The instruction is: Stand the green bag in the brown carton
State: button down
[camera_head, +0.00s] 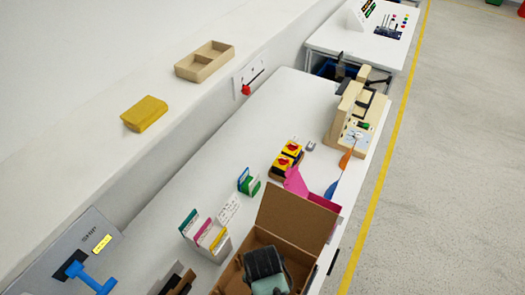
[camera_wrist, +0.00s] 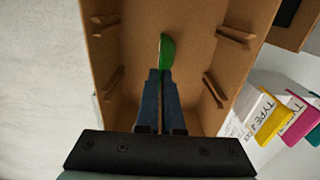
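The brown carton (camera_head: 289,229) stands open at the near end of the workbench, its flap raised, and its inside fills the middle of the wrist view (camera_wrist: 192,52). Short brown ribs line its two side walls. My gripper (camera_wrist: 160,72) points down into the carton, with its two dark fingers close together. The green bag (camera_wrist: 167,50) shows edge-on as a narrow green shape between and beyond the fingertips. The fingers hide its lower part, and I cannot tell whether it touches the carton floor. In the head view my wrist hides the fingers and the bag.
A holder with coloured cards (camera_head: 206,236) stands left of the carton, also at right in the wrist view (camera_wrist: 285,115). A pink box (camera_head: 325,203) is just behind the carton. Yellow-and-red switches (camera_head: 287,158) sit farther back. The bench between them and the wall is mostly clear.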

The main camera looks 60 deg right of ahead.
jog(key=c, duration=1.5)
grip_release()
jog(key=shift+f, duration=0.15)
jog(key=o, duration=0.4)
jog(key=shift+o, duration=0.2)
